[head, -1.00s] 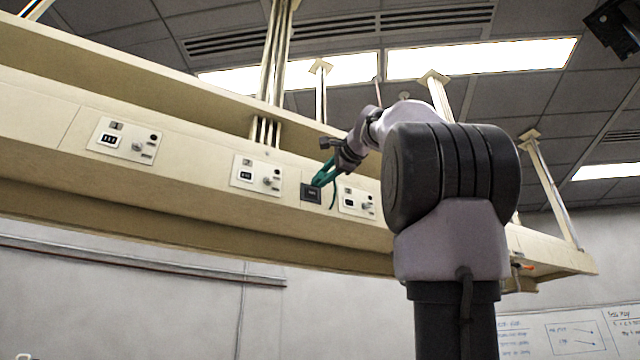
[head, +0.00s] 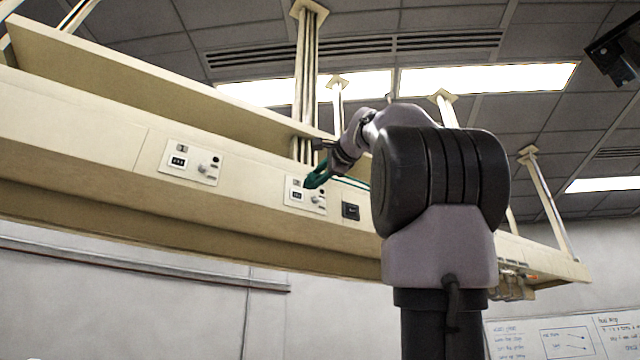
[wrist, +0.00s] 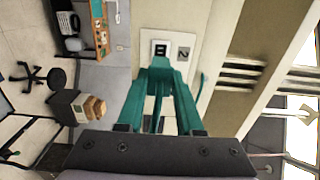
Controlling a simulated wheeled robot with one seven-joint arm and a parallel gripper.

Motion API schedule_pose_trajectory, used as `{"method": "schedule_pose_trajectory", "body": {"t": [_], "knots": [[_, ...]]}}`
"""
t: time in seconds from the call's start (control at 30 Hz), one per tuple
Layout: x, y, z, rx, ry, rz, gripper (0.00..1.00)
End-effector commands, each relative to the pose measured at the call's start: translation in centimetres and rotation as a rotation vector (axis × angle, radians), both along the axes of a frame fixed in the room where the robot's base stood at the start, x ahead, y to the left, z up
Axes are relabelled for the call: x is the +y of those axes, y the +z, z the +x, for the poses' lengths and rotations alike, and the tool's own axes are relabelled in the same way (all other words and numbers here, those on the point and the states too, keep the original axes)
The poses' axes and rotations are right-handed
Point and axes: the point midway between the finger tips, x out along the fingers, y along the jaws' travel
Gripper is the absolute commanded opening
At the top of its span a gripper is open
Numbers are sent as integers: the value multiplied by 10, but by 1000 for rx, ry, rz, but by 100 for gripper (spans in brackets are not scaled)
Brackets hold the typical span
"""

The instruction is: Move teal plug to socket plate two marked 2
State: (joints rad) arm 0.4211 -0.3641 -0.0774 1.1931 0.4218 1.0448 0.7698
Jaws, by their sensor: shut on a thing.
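Socket plate two (head: 293,204) is a cream panel on the long beige overhead rail. In the wrist view the plate (wrist: 172,43) shows its "2" label and a small dark display. My gripper (head: 312,183) is in front of this plate. In the wrist view my gripper (wrist: 159,78) has teal fingers closed together, shut on the teal plug (wrist: 160,66) at their tips. The plug blends with the fingers and covers part of the plate. I cannot tell whether it touches the plate. A teal cable (head: 350,182) trails right from the gripper.
Another socket plate (head: 190,163) is further left on the rail. A dark square plate (head: 351,211) sits right of plate two. Support posts (head: 306,90) rise from the rail to the ceiling. My arm hides the rail further right.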

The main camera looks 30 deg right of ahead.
Motion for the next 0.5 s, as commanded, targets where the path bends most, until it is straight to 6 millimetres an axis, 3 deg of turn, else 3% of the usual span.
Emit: {"method": "schedule_pose_trajectory", "body": {"t": [0.33,0.5], "knots": [[1,0,36,0,0,0,0],[1,0,33,-1,0,0,0]]}}
